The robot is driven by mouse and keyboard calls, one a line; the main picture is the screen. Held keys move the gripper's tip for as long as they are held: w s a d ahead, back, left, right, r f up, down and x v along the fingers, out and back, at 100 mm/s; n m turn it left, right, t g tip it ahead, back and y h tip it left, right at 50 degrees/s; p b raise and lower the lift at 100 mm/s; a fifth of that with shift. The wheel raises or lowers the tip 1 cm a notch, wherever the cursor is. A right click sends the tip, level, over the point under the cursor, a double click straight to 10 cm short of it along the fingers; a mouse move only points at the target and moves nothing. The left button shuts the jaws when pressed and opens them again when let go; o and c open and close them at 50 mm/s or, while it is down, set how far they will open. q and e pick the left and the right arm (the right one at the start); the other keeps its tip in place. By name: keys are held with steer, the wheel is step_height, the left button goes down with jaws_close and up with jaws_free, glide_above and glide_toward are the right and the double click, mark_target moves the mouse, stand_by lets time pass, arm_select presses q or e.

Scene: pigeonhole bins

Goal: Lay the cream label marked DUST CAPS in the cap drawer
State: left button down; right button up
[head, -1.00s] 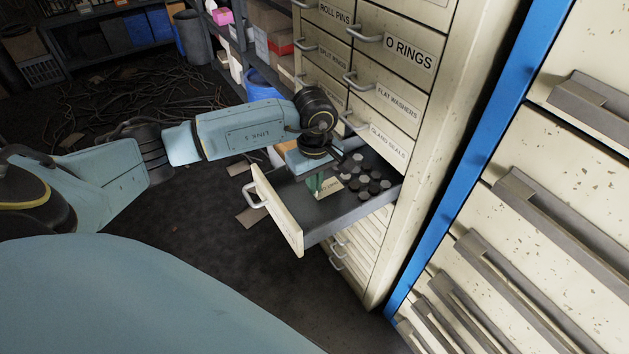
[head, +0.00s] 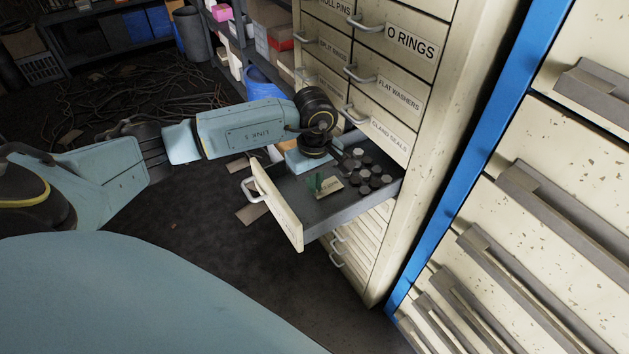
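The cap drawer (head: 313,232) is pulled out of the cream cabinet, with several round dark and grey caps (head: 366,175) towards its back. The cream label (head: 326,194) lies in the front part of the drawer, in front of the caps; its print is too small to read. My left gripper (head: 320,184) reaches down into the drawer from above. Its green fingertips look spread, right at the label, and it appears open. Part of the label is hidden behind the fingers. My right gripper is out of view.
Closed drawers marked O RINGS (head: 411,43), FLAT WASHERS (head: 400,96) and GLAND SEALS (head: 389,136) with protruding handles rise above the open drawer. A blue-edged cabinet (head: 480,150) stands close on the right.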

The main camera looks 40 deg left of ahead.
arm_select(q)
steer(key=shift+f+b, duration=0.35)
steer(key=shift+f, duration=0.05)
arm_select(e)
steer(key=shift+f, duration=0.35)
arm_select(q)
steer(key=c, duration=1.6)
jaws_free()
steer(key=shift+o, duration=0.2)
